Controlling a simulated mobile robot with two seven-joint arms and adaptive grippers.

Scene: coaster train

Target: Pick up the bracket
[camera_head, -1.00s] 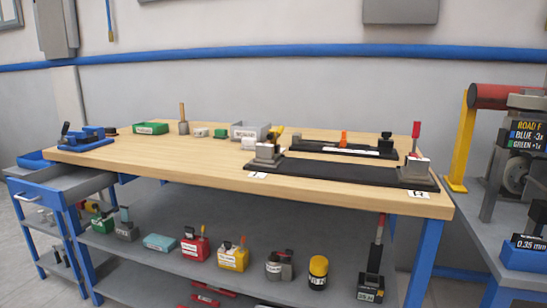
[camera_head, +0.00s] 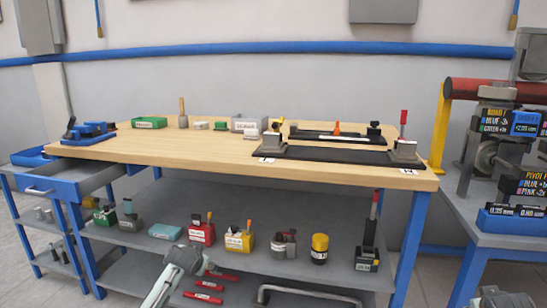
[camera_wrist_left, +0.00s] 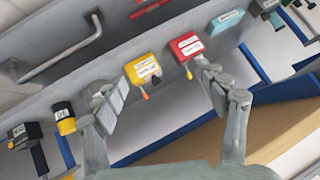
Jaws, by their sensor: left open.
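A grey U-shaped bar (camera_head: 310,290) lies on the lower shelf in the head view and looks like the bracket, though I cannot be sure. It also seems to show at the upper left of the left wrist view (camera_wrist_left: 72,54). My left gripper (camera_head: 195,262) is at the bottom of the head view, in front of the shelves and left of the bar. In the left wrist view its fingers (camera_wrist_left: 157,76) are apart with nothing held between them. A dark grey part at the bottom right edge may be my right gripper (camera_head: 503,299); its fingers are hidden.
A wooden-topped bench (camera_head: 200,148) carries a black fixture (camera_head: 335,155) and small bins. Its middle shelf holds a red box (camera_head: 202,235), a yellow box (camera_head: 239,242) and a yellow-capped jar (camera_head: 319,248). Red tools (camera_head: 203,297) lie on the lower shelf. A blue-legged table stands right.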

